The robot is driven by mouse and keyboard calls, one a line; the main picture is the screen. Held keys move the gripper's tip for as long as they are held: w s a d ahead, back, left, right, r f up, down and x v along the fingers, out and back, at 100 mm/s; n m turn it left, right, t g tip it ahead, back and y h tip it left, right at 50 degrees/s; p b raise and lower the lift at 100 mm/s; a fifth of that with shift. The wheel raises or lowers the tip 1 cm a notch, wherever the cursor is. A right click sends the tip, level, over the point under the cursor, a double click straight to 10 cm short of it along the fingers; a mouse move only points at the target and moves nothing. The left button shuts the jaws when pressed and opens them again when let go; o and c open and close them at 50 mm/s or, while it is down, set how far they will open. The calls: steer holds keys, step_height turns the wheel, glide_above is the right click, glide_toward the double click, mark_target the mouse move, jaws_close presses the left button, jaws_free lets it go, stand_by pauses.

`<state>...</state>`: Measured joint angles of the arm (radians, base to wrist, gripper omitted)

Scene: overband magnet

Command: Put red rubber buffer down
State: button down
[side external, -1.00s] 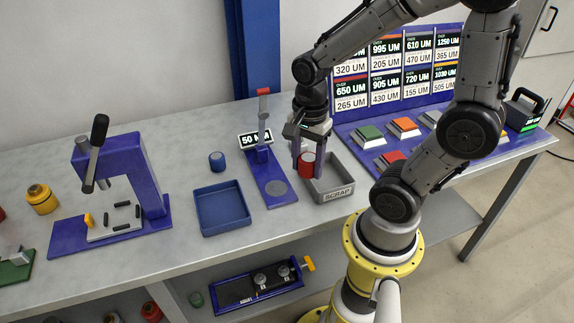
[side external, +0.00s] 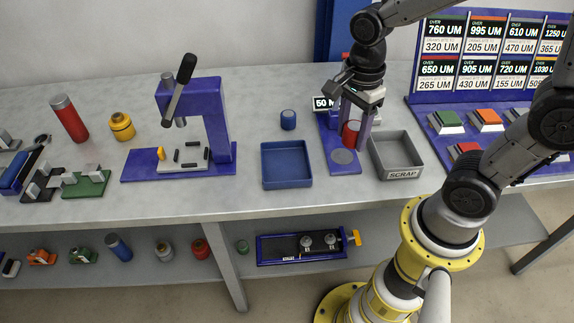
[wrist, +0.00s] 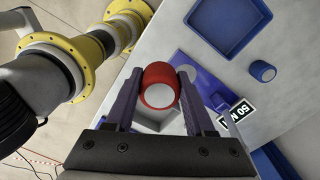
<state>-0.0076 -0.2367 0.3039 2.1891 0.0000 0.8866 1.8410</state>
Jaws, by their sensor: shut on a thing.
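The red rubber buffer (side external: 351,133) is a short red cylinder with a pale end face. My gripper (side external: 357,130) is shut on it, with one finger on each side. In the wrist view the buffer (wrist: 160,86) sits between the fingertips of my gripper (wrist: 160,86), its pale end facing the camera. In the side view it appears just behind the grey disc (side external: 343,157) on the blue base plate (side external: 342,170) of the 50 N stand. I cannot tell whether it touches the plate. My gripper hides much of the stand's post.
The grey SCRAP tray (side external: 404,175) is close on the right. A blue tray (side external: 287,183) and a blue cylinder (side external: 288,120) are on the left. A purple lever press (side external: 215,110) stands farther left. Sample pads and a sign board (side external: 480,75) are at right.

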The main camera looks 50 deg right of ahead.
steer(key=a+n, duration=0.1)
steer(key=a, duration=0.1)
glide_above(284, 168)
steer(key=f, duration=0.6)
steer(key=s+f, duration=0.1)
steer(key=f, duration=0.2)
steer(key=shift+f, duration=0.35)
steer(key=shift+w+f, duration=0.55)
steer(key=shift+f, duration=1.55)
steer(key=shift+f, duration=0.15)
steer(key=shift+c, duration=1.3)
jaws_free()
